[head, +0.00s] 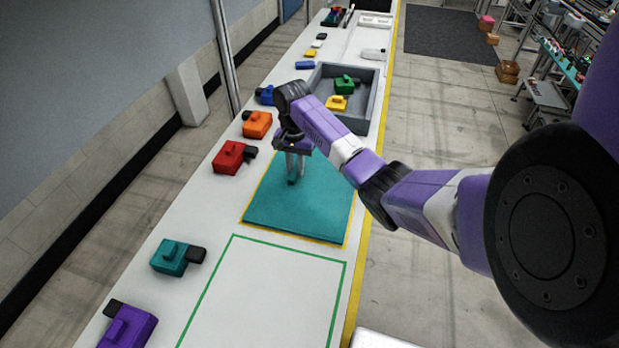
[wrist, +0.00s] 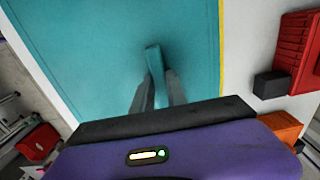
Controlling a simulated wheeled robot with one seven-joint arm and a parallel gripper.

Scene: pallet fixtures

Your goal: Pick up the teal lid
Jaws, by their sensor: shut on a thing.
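The teal lid (head: 300,215) is a broad flat plate within a yellow outline on the white bench, in the middle of the head view. It fills much of the upper wrist view (wrist: 90,40). A slim teal handle (wrist: 153,58) stands up from it. My gripper (head: 293,178) is above the lid, pointing down, with its fingers shut on the handle. The two grey fingers show on either side of the handle in the wrist view. I cannot tell whether the lid is clear of the bench.
A green-outlined white area (head: 270,300) is clear in front of the lid. Red (head: 233,157), orange (head: 257,124) and teal (head: 172,257) fixtures line the left side. A grey bin (head: 372,105) with green and yellow pieces stands behind. A purple fixture (head: 127,328) is at the near left.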

